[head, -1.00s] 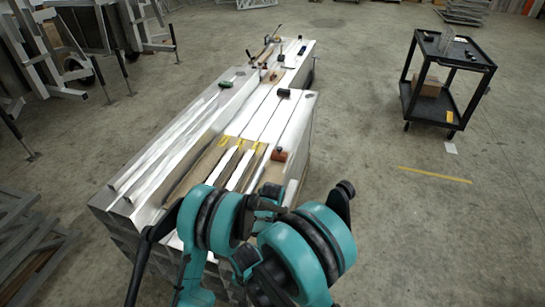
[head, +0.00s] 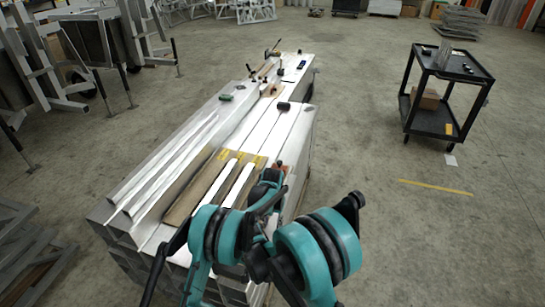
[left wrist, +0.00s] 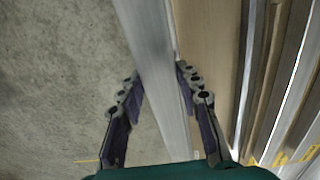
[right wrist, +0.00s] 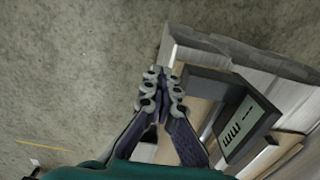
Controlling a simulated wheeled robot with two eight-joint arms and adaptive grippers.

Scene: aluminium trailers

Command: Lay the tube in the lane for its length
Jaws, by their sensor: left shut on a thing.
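The tube (left wrist: 158,70) is a long, straight, silvery bar running through the left wrist view. My left gripper (left wrist: 157,85) is shut on it, with a finger along each side. In the head view my left gripper (head: 267,186) is over the right side of the near bench end. The lanes (left wrist: 272,85) are long dark and light strips to the right of the tube, with yellow marks at one end. A pale brown board face (left wrist: 214,55) lies between. My right gripper (right wrist: 161,82) is shut, its fingertips together with nothing visible between them.
The long metal bench (head: 150,235) carries a black-headed tool (head: 283,106) and a green-ended tool (head: 226,97). A dark box with a pale marked face (right wrist: 247,127) is close to my right gripper. A black cart (head: 450,70) stands right, with open floor between.

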